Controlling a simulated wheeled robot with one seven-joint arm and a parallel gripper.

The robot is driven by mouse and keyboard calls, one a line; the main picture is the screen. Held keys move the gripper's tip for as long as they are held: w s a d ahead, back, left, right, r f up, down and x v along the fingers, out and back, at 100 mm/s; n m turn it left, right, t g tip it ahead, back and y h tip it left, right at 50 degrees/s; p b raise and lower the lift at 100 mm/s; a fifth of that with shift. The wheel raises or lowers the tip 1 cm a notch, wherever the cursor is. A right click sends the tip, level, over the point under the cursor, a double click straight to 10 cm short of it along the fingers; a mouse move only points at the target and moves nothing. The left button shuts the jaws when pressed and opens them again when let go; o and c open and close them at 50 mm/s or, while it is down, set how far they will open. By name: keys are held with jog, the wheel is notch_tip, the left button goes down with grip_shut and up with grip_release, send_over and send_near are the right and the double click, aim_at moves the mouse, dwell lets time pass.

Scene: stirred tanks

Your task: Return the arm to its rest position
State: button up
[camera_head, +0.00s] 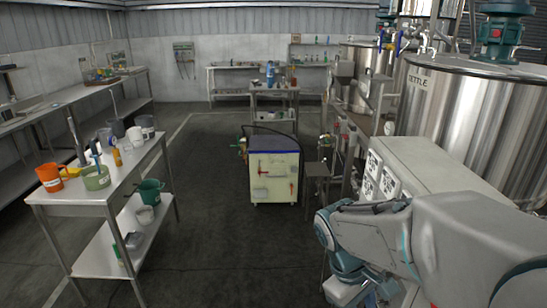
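My grey and teal arm reaches in from the lower right corner and bends down near the bottom edge, right of the middle. Its lower links are cut off by the bottom edge. I make out no gripper fingers, so whether they hold anything is hidden. The arm covers part of a pale cabinet (425,160) on the right.
A steel table (75,193) with cups and jugs stands at left, with a lower shelf. A white cabinet with a blue top (273,175) stands mid-floor. A large steel tank (470,115) is at right. The dark floor (215,240) between is clear.

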jog(key=s+a+r+m+t+y, duration=0.2)
jog(key=s+r+m+t+y, duration=0.1)
jog(key=m, duration=0.3)
jog(key=shift+s+r+m+t+y, duration=0.3)
jog(key=shift+s+r+t, duration=0.25)
jog(key=shift+r+t, duration=0.35)
jog(key=shift+a, duration=0.1)
